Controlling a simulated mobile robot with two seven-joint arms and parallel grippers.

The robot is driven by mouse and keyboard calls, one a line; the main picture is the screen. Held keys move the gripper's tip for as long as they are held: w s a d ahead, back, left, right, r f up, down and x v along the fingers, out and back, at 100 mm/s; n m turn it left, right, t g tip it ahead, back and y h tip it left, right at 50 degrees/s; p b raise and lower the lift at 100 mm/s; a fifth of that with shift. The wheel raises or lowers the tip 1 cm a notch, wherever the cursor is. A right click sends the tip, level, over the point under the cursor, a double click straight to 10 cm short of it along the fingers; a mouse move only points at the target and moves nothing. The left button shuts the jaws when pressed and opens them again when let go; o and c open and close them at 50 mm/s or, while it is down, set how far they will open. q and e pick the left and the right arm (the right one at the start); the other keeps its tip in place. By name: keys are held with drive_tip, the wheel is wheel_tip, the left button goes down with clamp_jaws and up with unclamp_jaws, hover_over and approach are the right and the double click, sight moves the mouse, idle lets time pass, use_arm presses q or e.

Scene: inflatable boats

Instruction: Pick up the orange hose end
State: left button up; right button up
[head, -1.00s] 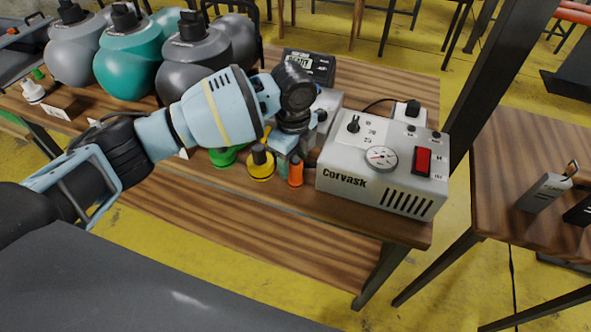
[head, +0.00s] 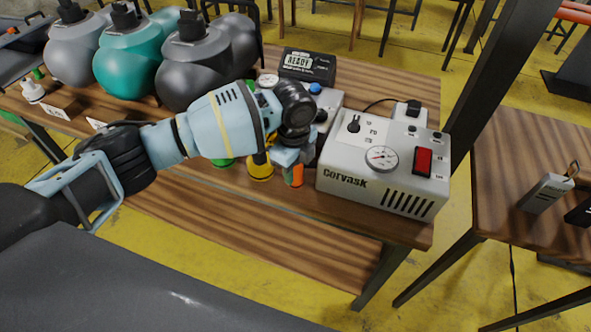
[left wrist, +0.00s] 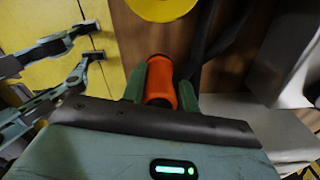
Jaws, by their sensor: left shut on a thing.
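The orange hose end (head: 297,175) stands at the front edge of the wooden bench, just left of the grey Corvask box. My left gripper (head: 290,168) is over it and partly hides it in the head view. In the left wrist view the orange hose end (left wrist: 160,82) sits between the two green fingers of the left gripper (left wrist: 161,90), which are shut on it. I cannot tell whether it is clear of the bench.
The Corvask box (head: 385,160) with gauge and red switch stands close on the right. A yellow piece (head: 260,172) is just left of the hose end.

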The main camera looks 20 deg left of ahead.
use_arm(q)
drive_tip(key=shift+r, duration=0.15)
use_arm(e)
drive_tip(key=shift+s, duration=0.3)
